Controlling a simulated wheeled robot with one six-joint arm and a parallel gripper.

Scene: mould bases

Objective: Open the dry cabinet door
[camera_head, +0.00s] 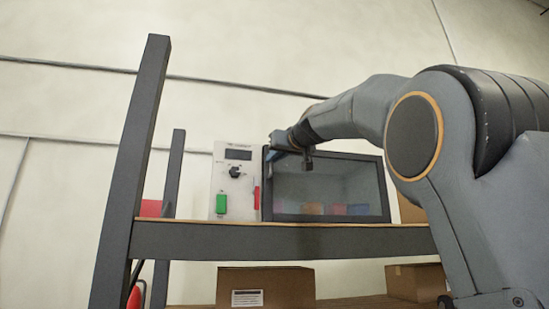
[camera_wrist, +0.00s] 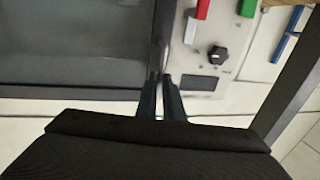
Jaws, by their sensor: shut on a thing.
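The dry cabinet (camera_head: 232,180) stands on a shelf. It has a pale control panel on the left and a dark-framed glass door (camera_head: 330,184) on the right. Coloured items show dimly through the glass. My gripper (camera_head: 271,155) is at the upper left edge of the door. In the wrist view, my gripper (camera_wrist: 160,88) is shut on the thin upright door handle (camera_wrist: 166,35), beside the panel. The fingers hide part of the handle. I cannot tell whether the door stands slightly ajar.
The panel carries a black knob (camera_head: 235,172), a green block (camera_head: 221,204) and a red block (camera_head: 257,197). The dark shelf frame (camera_head: 136,170) rises at left. Cardboard boxes (camera_head: 266,287) sit on the lower shelf. A blue item (camera_wrist: 288,35) shows beyond the panel in the wrist view.

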